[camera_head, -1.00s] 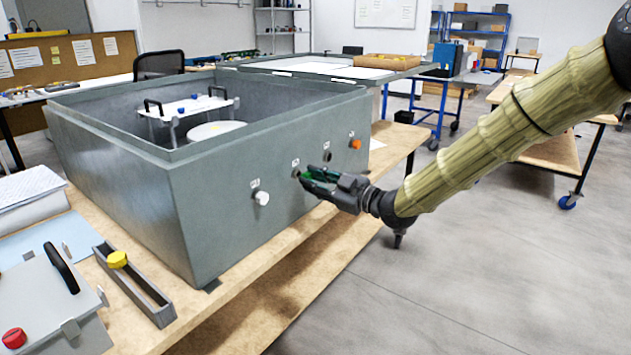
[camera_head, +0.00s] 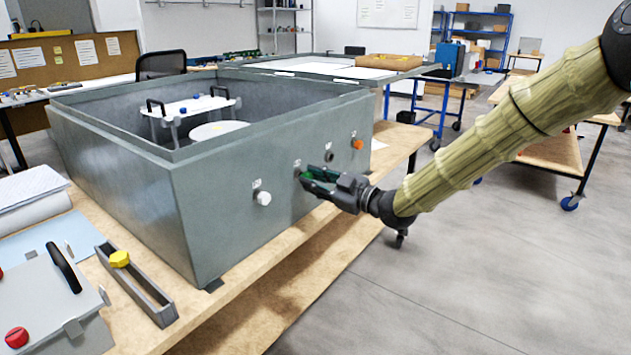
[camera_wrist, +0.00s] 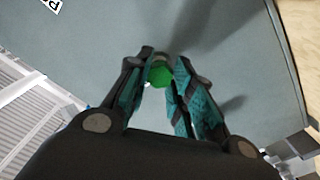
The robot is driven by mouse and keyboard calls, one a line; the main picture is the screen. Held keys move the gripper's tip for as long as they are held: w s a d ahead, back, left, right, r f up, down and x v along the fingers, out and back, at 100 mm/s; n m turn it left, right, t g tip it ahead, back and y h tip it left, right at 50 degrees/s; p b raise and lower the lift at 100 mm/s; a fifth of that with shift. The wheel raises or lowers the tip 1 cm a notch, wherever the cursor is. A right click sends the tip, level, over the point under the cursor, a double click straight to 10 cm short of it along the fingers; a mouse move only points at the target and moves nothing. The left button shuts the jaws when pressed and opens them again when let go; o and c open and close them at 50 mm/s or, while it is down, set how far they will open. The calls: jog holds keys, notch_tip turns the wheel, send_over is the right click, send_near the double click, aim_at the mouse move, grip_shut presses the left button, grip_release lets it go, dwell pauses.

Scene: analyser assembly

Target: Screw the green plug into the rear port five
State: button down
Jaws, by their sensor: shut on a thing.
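The green plug (camera_wrist: 160,75) is between the fingertips of my gripper (camera_head: 312,180), which is shut on it. In the wrist view my gripper (camera_wrist: 160,82) hides the plug's sides and the port behind it. The grey analyser housing (camera_head: 225,200) has a row of ports on its facing wall. The plug is right at this wall, at the second position from the left; I cannot tell how deep it sits. A white plug (camera_head: 263,198) is in the port to the left. An open dark port (camera_head: 329,157) and an orange plug (camera_head: 357,144) are to the right.
A narrow grey tray (camera_head: 150,300) with a yellow plug (camera_head: 119,259) lies on the wooden bench (camera_head: 235,300) in front. A grey box with a red knob (camera_head: 16,337) is at lower left.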

jog(key=shift+w+a, duration=0.25)
jog(key=shift+a, duration=0.1)
dwell(0.6)
jog(key=c, duration=2.1)
grip_release()
grip_shut()
jog(key=m+p, duration=0.5)
jog(key=p, duration=0.1)
jog(key=shift+r+p, duration=0.2)
jog(key=shift+p, duration=0.1)
jog(key=m+p, duration=0.3)
jog(key=m, duration=0.1)
jog(key=shift+p, duration=0.35)
jog(key=m+p, duration=0.2)
jog(key=m, duration=0.1)
jog(key=shift+m, duration=0.3)
jog(key=m+p, duration=0.3)
jog(key=m, duration=0.2)
jog(key=m+p, duration=0.1)
jog(key=m, duration=0.5)
jog(key=shift+f+m, duration=0.1)
jog(key=shift+m, duration=0.2)
